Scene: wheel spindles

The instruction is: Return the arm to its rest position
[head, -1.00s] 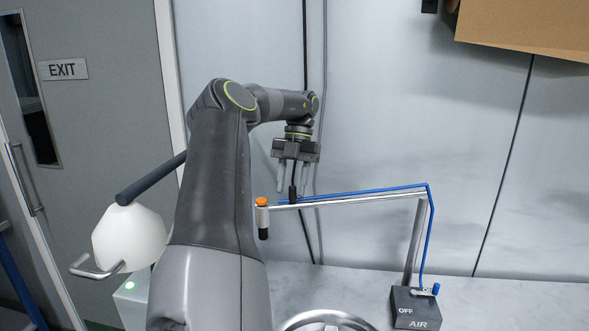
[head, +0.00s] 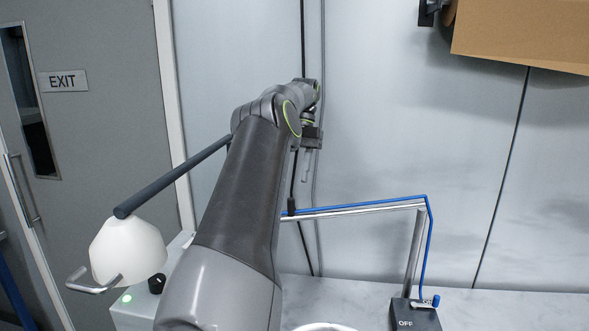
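My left arm comes up from the bottom and bends over at the top. Its gripper (head: 306,165) hangs downward in front of the wall panel, above the metal rail. The arm link hides part of the gripper, so I cannot tell how far apart its fingers are. I see nothing held in the part that shows. My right arm and gripper are not in view.
A metal rail with a blue hose (head: 380,203) stands at the back, above a dark OFF box (head: 413,316). A round rim (head: 324,327) shows at the bottom. A white-domed machine with a lever (head: 128,251) stands left. A cardboard box (head: 525,35) is top right.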

